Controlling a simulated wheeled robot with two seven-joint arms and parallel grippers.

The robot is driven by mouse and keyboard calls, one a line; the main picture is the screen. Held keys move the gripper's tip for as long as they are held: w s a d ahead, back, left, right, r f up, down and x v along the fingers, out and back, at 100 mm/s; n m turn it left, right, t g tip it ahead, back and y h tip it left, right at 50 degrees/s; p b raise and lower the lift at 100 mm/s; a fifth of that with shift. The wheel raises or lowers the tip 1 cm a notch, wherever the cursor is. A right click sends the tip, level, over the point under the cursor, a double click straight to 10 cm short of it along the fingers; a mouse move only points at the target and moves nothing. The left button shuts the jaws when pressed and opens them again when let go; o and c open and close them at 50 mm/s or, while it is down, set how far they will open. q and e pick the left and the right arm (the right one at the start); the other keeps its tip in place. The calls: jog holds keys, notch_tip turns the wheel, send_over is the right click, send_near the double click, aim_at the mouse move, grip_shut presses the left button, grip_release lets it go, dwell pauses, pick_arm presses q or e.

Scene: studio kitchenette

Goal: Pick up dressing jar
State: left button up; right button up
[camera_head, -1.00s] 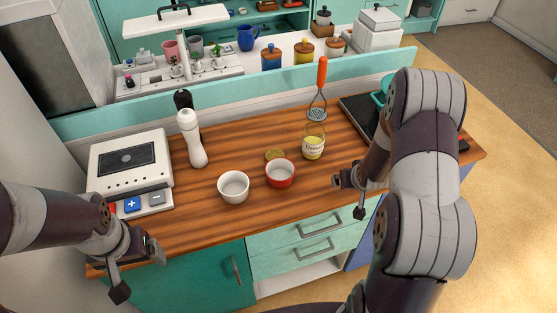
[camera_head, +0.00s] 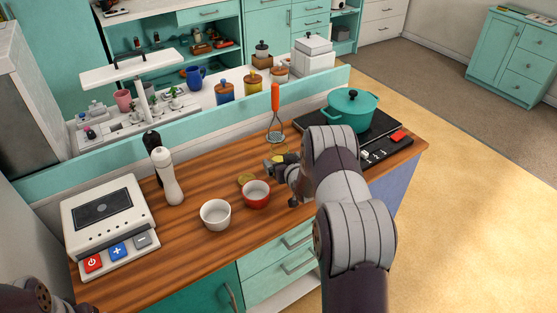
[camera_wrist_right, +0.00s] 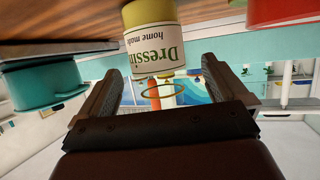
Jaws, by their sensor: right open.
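The dressing jar (camera_wrist_right: 152,45) has a pale label with green lettering and yellow contents. It shows upside down in the right wrist view, with its label facing me between and just beyond the open fingers. In the head view only a yellowish bit of the jar (camera_head: 279,158) shows behind my right gripper (camera_head: 280,173); the rest is hidden. The right gripper (camera_wrist_right: 160,85) is open, with both fingers apart and the jar not clasped. Of my left arm only a dark part shows at the bottom left corner; its jaws are out of frame.
A teal pot (camera_head: 350,110) on the hob stands to the right. A white shaker (camera_head: 167,178) is farther left.

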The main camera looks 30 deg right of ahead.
aim_at(283, 150)
jog(key=x, duration=0.4)
jog(key=shift+w+d+f, duration=0.2)
jog(key=shift+w+f, duration=0.1)
jog(key=shift+s+r, duration=0.1)
jog(key=shift+c, duration=0.6)
jog(key=c, duration=1.2)
jog(key=shift+r, duration=0.2)
jog(key=shift+r, duration=1.95)
jog(key=s+d+r, duration=0.1)
jog(key=d+r, duration=0.1)
jog(key=d, duration=0.1)
jog(key=s+d+r, duration=0.2)
jog(key=d, duration=0.2)
jog(key=s+d+r, duration=0.2)
jog(key=d, duration=0.1)
jog(key=shift+d+r+b, duration=0.2)
jog(key=shift+r+b, duration=0.1)
jog(key=shift+r, duration=0.1)
